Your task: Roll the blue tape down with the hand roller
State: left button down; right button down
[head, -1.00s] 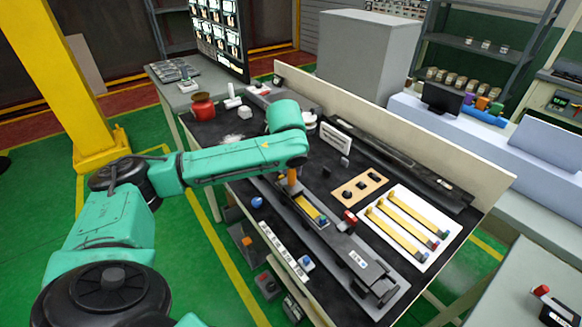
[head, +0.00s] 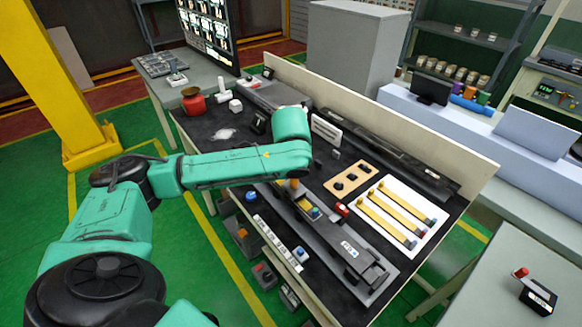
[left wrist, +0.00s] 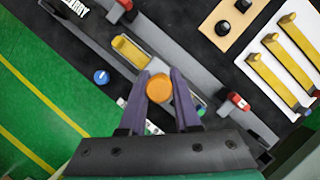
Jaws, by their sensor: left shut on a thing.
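My left gripper (head: 293,178) is over the grey channel fixture (head: 345,243). In the left wrist view its two dark fingers (left wrist: 166,98) are shut on an orange round handle (left wrist: 159,86), seemingly the hand roller's. The roller's lower part is hidden beneath the handle and fingers. A yellow strip (left wrist: 130,50) lies in the channel under the gripper. Near the strip's end a small blue patch (head: 315,211) shows, perhaps the blue tape; I cannot tell whether the roller touches it. My right gripper is not in view.
A white board (head: 390,222) with several yellow strips lies right of the fixture. A tan block (head: 349,180) with black knobs sits behind the fixture. A red clamp-like part (head: 342,208) stands close to the channel. A blue knob (left wrist: 101,77) is at the table's front edge.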

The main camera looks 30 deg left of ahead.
pick_arm(q)
jog(key=shift+s+d+f+p, duration=0.1)
jog(key=shift+s+d+p, duration=0.2)
jog(key=shift+d, duration=0.35)
jog(key=shift+s+d+f+p, duration=0.1)
jog(key=shift+s+d+p, duration=0.2)
jog(key=shift+d, duration=0.35)
jog(key=shift+s+d+f+p, duration=0.1)
jog(key=shift+s+d+p, duration=0.15)
jog(key=shift+d, duration=0.4)
jog(key=shift+w, duration=0.1)
